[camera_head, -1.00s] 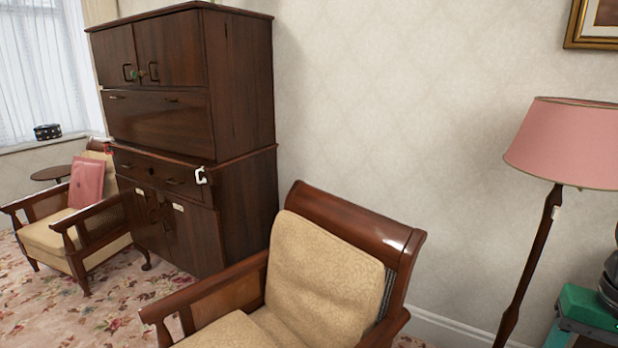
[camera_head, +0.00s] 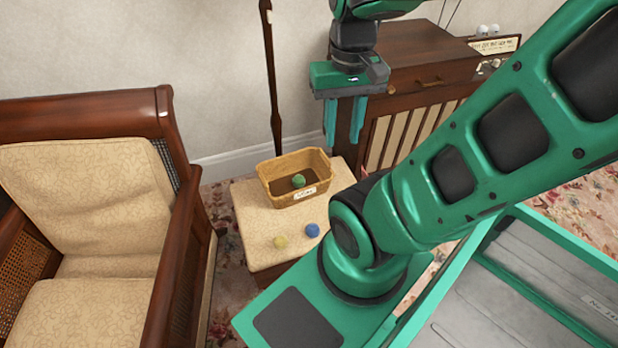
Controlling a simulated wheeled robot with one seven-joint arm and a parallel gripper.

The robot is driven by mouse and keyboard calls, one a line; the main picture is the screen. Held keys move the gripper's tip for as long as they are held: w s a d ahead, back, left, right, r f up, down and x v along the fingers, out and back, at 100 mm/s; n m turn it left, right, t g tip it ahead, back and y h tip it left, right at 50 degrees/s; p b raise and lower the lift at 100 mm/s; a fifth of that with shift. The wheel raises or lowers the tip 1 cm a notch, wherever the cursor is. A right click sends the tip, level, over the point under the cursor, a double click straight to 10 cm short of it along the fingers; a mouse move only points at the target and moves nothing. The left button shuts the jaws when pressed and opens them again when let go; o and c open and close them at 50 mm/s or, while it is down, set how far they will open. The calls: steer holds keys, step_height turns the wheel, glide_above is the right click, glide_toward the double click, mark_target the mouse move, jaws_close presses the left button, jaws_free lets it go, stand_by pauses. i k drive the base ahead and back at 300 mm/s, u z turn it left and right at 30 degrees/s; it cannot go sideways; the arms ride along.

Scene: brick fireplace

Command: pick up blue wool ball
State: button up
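A small blue wool ball (camera_head: 312,230) lies on a cream cushioned stool (camera_head: 250,222). A yellow ball (camera_head: 280,241) lies to its left on the same stool. A wicker basket (camera_head: 272,179) with a label on its front stands behind them and holds a green ball (camera_head: 298,181). My gripper (camera_head: 343,122) hangs in the air, above and to the right of the basket. It points down with its two teal fingers apart and nothing visible between them. It is clear of the blue ball.
A wooden armchair (camera_head: 150,110) with cream cushions stands at the left. A wooden cabinet (camera_head: 420,60) stands behind my gripper. A lamp pole (camera_head: 271,80) rises behind the stool. My green arm covers much of the right side.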

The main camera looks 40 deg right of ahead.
mark_target(312, 230)
steer(key=z, duration=0.1)
steer(key=k, duration=1.55)
steer(key=u, duration=0.4)
steer(key=i, duration=1)
steer(key=z, duration=0.05)
